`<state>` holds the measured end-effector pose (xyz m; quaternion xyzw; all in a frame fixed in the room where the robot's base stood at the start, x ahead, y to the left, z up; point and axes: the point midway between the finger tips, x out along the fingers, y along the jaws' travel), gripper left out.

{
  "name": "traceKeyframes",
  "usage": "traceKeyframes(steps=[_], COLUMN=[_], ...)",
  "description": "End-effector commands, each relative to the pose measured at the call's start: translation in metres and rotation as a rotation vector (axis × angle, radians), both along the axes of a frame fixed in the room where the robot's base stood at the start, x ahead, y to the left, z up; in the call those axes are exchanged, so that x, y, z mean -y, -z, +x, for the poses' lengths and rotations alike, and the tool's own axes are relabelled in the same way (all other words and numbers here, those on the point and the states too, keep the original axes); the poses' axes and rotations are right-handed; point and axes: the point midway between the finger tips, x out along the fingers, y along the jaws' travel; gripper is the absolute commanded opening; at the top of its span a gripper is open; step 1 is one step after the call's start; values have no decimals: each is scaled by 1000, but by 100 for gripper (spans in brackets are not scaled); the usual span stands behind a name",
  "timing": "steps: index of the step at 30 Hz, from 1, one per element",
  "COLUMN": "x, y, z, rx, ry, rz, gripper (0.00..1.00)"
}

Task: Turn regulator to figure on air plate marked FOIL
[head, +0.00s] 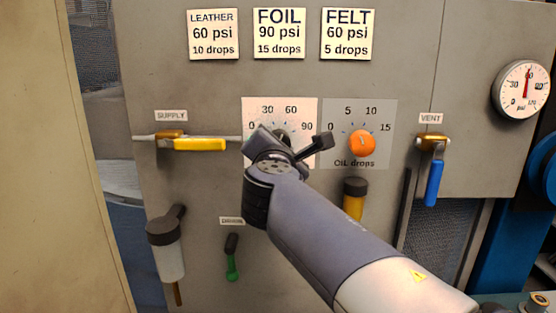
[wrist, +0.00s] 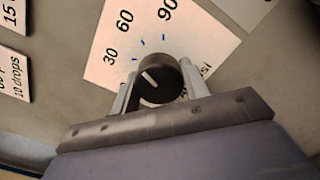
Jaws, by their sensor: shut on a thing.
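The FOIL plate (head: 279,33) reads 90 psi and 15 drops, between the LEATHER plate (head: 213,34) and the FELT plate (head: 347,34). The regulator is a black knob (wrist: 157,82) on a white psi dial (head: 253,112) marked 30, 60 and 90. My gripper (wrist: 155,92) is shut on the knob, one finger on each side. In the wrist view the knob's white line points roughly toward 30. In the head view my gripper (head: 283,143) hides most of the knob. The pressure gauge (head: 522,90) has its red needle near 60.
An orange oil drops knob (head: 362,143) sits just right of the regulator. The yellow supply lever (head: 200,144) lies horizontal at left. The blue vent lever (head: 434,183) hangs down at right. A green drain lever (head: 232,263) and a filter bowl (head: 168,255) are below.

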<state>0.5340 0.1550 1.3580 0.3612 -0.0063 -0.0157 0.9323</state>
Motion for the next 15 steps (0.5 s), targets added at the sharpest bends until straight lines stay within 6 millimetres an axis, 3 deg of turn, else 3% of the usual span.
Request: traceKeyframes(steps=[15], x=[-1], y=[4], z=[0], rx=[18], ry=[0], rz=[487], gripper=[20])
